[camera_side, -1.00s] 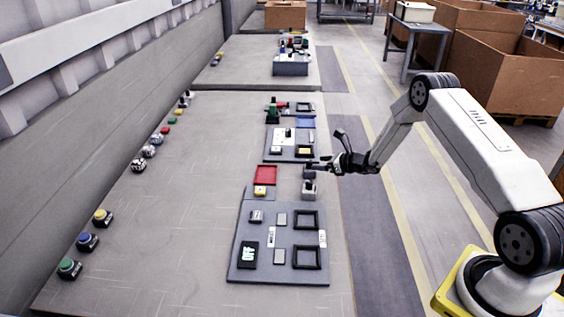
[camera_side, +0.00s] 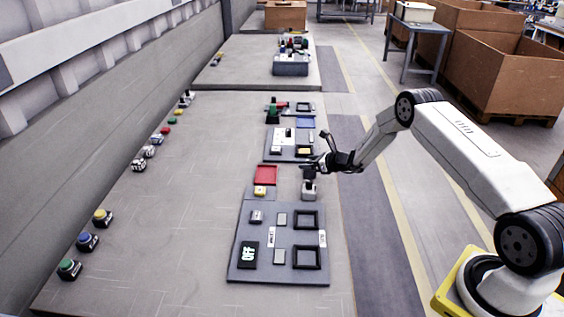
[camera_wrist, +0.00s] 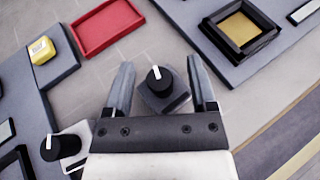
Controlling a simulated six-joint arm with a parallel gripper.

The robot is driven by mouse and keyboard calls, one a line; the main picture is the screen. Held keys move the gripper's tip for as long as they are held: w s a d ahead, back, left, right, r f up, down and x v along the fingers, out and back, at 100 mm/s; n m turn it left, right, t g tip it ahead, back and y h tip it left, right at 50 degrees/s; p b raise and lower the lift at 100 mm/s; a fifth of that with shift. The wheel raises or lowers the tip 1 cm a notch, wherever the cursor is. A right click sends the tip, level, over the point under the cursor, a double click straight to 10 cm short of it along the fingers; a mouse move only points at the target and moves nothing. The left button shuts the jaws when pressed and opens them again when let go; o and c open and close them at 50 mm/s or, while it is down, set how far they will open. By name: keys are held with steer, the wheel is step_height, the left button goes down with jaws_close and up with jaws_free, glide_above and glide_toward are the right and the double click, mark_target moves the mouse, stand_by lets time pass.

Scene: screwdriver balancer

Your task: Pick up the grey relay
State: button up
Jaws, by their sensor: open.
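A grey block with a round black knob and a white mark, apparently the grey relay (camera_wrist: 168,98), lies on the table in the wrist view. My gripper (camera_wrist: 163,85) is open, with one finger on each side of it; a gap shows at both sides. In the side view my gripper (camera_side: 314,166) is low over the table's right part, just right of the red tray, and mostly hides the block. A second black-knobbed piece with a pale base (camera_side: 310,190) stands just in front; it also shows at lower left in the wrist view (camera_wrist: 65,147).
The red tray (camera_side: 265,174) and a yellow-topped block (camera_side: 260,191) lie to the left. A large grey board (camera_side: 283,270) with frames is in front. Another board (camera_side: 275,156) with a yellow square in a black frame (camera_side: 305,151) is behind. The table's middle is clear.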

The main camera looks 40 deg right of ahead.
stand_by(0.4)
jaws_close()
steer(key=shift+r, duration=0.15)
steer(key=shift+r, duration=1.3)
steer(key=shift+s+r, duration=0.1)
steer(key=shift+r, duration=0.25)
steer(key=s+a+r, duration=0.3)
steer(key=s+r, duration=0.6)
steer(key=s, duration=0.4)
steer(key=shift+a+r, duration=0.2)
steer(key=shift+a, duration=0.2)
